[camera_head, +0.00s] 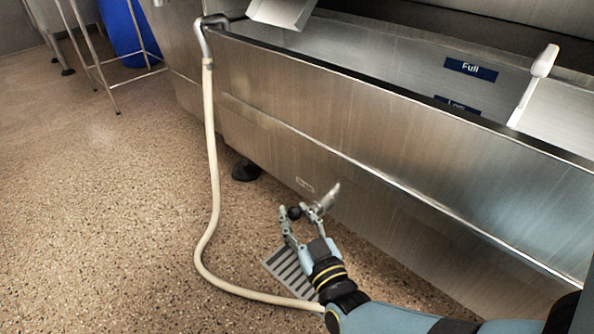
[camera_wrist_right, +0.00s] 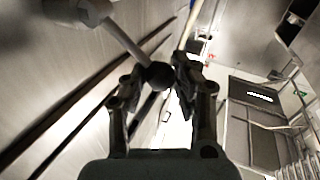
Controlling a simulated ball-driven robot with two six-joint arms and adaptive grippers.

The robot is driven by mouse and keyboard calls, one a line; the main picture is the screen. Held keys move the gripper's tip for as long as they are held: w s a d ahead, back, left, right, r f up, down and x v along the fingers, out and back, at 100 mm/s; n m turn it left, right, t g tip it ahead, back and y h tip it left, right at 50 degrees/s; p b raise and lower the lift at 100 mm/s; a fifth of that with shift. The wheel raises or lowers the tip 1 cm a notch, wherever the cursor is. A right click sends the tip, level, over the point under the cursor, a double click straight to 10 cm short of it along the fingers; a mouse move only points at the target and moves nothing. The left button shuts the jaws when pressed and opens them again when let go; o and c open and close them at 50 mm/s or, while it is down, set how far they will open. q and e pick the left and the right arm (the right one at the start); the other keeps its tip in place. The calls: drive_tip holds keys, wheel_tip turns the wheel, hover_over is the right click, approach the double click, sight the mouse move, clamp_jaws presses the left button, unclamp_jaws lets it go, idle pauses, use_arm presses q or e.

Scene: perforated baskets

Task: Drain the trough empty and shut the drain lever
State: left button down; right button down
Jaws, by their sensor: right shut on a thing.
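The steel trough (camera_head: 340,170) runs along the right side of the head view, with blue "Full" (camera_head: 470,69) and "Low" labels on its inner wall. I cannot tell the water level. The drain lever (camera_head: 328,198) sticks out low on the trough's front, under a small plate. My right gripper (camera_head: 304,210) is shut on the lever's dark ball knob (camera_head: 294,213). In the right wrist view the knob (camera_wrist_right: 159,75) sits between the fingers, with the lever's shaft running up left to a pale valve body (camera_wrist_right: 78,10). My left gripper is out of view.
A slotted floor drain (camera_head: 285,268) lies beneath my right gripper. A cream hose (camera_head: 212,170) hangs from the trough's left end down to the floor. Open floor lies to the left.

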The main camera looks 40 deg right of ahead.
drive_tip(key=shift+s+f, duration=0.2)
drive_tip(key=shift+f, duration=0.05)
drive_tip(key=c, duration=1)
unclamp_jaws()
drive_tip(key=shift+w+r, duration=0.1)
drive_tip(key=shift+r, duration=0.55)
wheel_tip(320, 180, up, 9)
drive_tip(key=shift+f, duration=0.1)
